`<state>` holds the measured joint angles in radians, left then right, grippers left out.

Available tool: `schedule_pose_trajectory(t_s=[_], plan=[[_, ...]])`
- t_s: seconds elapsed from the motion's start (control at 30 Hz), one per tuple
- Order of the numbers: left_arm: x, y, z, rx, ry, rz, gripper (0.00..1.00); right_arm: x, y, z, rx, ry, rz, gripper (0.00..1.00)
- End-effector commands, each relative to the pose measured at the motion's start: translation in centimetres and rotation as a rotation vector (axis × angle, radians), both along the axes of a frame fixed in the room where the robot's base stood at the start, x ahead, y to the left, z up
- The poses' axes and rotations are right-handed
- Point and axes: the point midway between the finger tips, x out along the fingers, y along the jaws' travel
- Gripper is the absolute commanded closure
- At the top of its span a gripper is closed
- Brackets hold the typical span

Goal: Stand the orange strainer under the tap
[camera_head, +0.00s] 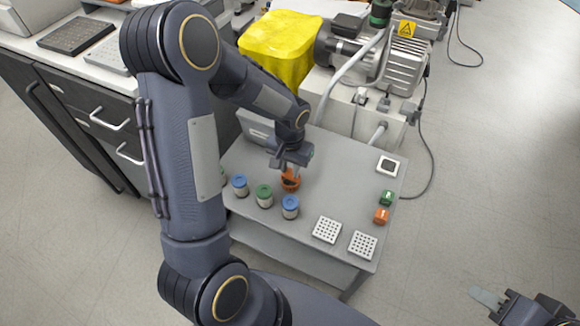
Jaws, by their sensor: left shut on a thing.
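The orange strainer (291,182) is at the middle of the grey bench top (335,190), between the fingers of my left gripper (289,170). My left gripper points down and is shut on it; the fingers hide part of its rim. I cannot tell whether the strainer touches the bench. A short pale pipe stub (378,132) sticks out of the compressor housing at the back of the bench, right of the strainer; I cannot tell whether it is the tap. My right gripper (497,304) is at the bottom right, away from the bench; its finger gap is unclear.
Jars with blue (240,184) and green (264,193) lids stand left and in front of the strainer, with another blue-lidded jar (290,206) close by. White perforated blocks (327,230) lie at the front.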

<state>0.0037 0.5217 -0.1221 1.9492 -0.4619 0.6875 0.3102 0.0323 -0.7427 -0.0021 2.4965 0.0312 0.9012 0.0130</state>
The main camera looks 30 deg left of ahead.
Motion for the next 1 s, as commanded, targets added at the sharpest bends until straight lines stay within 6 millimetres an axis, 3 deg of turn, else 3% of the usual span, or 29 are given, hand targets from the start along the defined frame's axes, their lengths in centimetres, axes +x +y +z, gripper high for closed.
schedule_pose_trajectory(t_s=[0.17, 0.2, 0.37, 0.73, 1.0], plan=[[0.0, 0.0, -0.4, 0.000, 0.001, 0.000, 1.00, 0.0, 0.0, -0.3, 0.000, 0.000, 0.000, 0.64], [0.0, 0.0, -0.4, 0.000, 0.001, 0.000, 0.76, 0.0, 0.0, -0.4, 0.000, 0.000, 0.000, 0.64], [0.0, 0.0, -0.3, 0.000, 0.001, 0.000, 0.56, 0.0, 0.0, -0.3, 0.000, 0.000, 0.000, 0.64], [0.0, 0.0, 0.5, 0.000, -0.001, 0.000, 0.56, 0.0, 0.0, 0.3, 0.000, 0.000, 0.000, 0.64], [0.1, 0.0, 5.8, 0.000, -0.005, 0.001, 0.56, 0.0, 0.0, 2.1, 0.000, 0.000, 0.000, 0.64]])
